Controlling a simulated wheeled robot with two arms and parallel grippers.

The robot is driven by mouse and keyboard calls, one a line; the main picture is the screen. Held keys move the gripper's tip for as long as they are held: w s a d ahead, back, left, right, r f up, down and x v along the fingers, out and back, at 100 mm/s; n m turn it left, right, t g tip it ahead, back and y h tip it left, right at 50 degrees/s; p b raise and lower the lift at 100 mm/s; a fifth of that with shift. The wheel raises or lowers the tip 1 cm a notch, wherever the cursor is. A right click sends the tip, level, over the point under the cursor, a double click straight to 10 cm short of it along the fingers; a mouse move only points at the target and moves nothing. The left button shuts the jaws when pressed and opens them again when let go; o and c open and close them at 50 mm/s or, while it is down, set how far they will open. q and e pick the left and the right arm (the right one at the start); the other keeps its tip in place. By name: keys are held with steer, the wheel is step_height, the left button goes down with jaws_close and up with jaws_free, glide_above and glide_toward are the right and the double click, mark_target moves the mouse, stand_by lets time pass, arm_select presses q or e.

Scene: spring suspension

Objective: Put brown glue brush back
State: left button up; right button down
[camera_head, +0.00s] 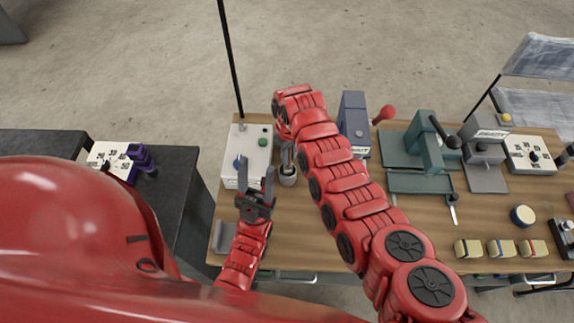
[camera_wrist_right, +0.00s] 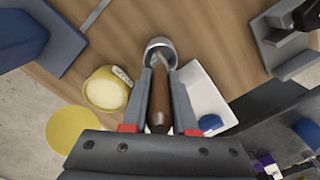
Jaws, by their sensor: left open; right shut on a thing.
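The brown glue brush (camera_wrist_right: 157,108) is between the fingers of my right gripper (camera_wrist_right: 160,78), which is shut on it, in the right wrist view. Its far end points at a round metal cup (camera_wrist_right: 160,45); I cannot tell whether the tip is inside or just above it. The arm hides most of the right gripper there. My left gripper (camera_head: 256,178) is open and empty, left of the cup, in front of a white box.
The white box (camera_head: 250,148) with buttons stands left of the cup. A yellow glue jar (camera_wrist_right: 106,90) is beside the brush. A blue machine (camera_head: 353,125) and green press (camera_head: 425,150) stand further right on the wooden bench (camera_head: 395,240). A dark table (camera_head: 175,190) is at left.

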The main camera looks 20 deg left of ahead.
step_height(320, 180, down, 4)
steer(key=shift+a+r+b, duration=0.1)
steer(key=shift+a+b, duration=0.05)
steer(key=shift+b, duration=0.95)
steer(key=shift+f, duration=0.2)
steer(key=c, duration=0.7)
jaws_free()
steer(key=shift+r, duration=0.15)
